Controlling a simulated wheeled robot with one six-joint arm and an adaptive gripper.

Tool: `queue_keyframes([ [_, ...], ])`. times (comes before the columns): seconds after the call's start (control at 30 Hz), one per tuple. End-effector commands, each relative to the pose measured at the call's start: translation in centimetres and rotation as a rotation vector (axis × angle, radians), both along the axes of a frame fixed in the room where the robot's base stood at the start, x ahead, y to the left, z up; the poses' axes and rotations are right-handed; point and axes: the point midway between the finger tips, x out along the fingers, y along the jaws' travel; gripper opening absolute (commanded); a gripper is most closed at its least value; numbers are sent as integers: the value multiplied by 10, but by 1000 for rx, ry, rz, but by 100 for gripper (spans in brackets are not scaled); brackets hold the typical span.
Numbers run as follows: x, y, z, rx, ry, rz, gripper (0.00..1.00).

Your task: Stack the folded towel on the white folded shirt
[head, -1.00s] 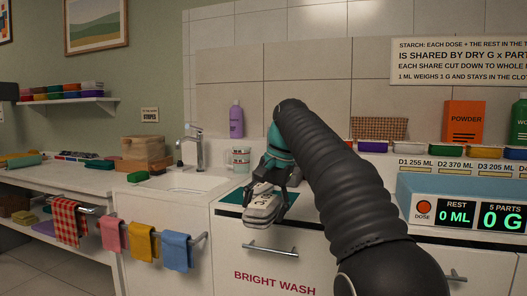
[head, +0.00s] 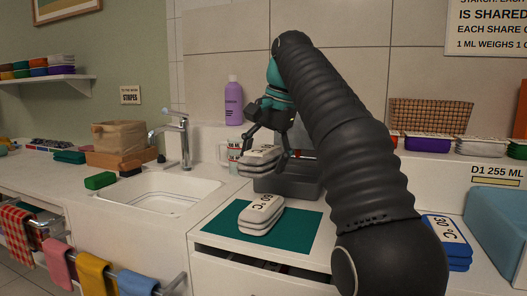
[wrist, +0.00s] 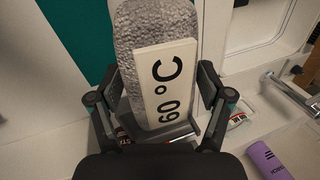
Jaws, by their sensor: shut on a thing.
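My gripper (head: 270,150) is shut on a folded grey-white textured towel (wrist: 140,35), its sides between the two fingers. Its white label reads 60 °C in the wrist view. In the head view the towel (head: 258,160) is held up above the back of a dark green mat (head: 300,225). A white folded piece (head: 262,213), which looks like the white folded shirt, lies flat on the mat with a label on top. The held towel is above and behind it, apart from it. My arm hides the area to the right of the gripper.
A grey tray (head: 290,186) stands behind the mat, close to the held towel. A white sink (head: 160,195) is at the left, with a purple bottle (head: 234,100) and mugs behind. A blue folded stack (head: 455,232) lies at the right. An open drawer is below the mat.

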Motion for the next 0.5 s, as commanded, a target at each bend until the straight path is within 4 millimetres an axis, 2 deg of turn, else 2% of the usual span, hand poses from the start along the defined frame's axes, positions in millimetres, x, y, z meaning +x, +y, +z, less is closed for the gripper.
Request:
queue_keyframes([
  [0.17, 0, 0, -9, 0, 2, -1, 42],
  [0.5, -1, 1, -43, -1, 3, 4, 42],
])
